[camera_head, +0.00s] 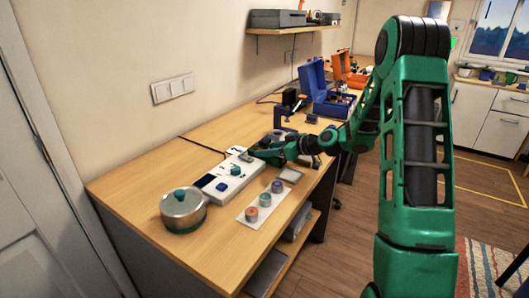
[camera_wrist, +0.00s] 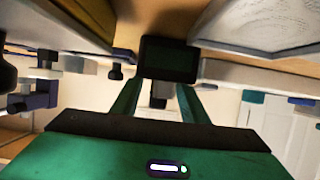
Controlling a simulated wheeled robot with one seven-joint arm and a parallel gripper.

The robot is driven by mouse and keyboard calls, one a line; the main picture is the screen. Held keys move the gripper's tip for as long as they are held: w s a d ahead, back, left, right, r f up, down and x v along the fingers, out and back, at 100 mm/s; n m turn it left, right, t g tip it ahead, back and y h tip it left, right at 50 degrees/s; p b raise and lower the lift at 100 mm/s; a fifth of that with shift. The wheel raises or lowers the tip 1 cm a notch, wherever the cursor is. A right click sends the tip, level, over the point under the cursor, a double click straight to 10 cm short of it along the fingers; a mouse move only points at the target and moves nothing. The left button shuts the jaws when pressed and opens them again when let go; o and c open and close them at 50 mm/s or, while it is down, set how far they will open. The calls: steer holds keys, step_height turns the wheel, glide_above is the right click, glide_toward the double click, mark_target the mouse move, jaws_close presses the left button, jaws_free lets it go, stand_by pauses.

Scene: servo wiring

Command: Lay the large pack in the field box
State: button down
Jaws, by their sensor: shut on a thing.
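My gripper (camera_head: 256,153) reaches left over the far end of a white device on the wooden bench. In the wrist view my gripper (camera_wrist: 160,88) is shut on a dark rectangular block, which I take for the large pack (camera_wrist: 168,60). The pack is too small to make out in the head view. An open blue case (camera_head: 318,92) and an open orange case (camera_head: 345,70) stand farther back on the bench. Which of them is the field box, I cannot tell.
The white device (camera_head: 225,182) has a dark screen and a green knob. A lidded metal pot (camera_head: 183,212) stands at the near left. A white tray (camera_head: 263,204) carries several coloured round pieces. A dark blue clamp-like stand (camera_head: 292,107) is near the blue case.

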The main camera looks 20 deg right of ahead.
steer(key=c, duration=1.3)
jaws_free()
steer(key=shift+c, duration=0.2)
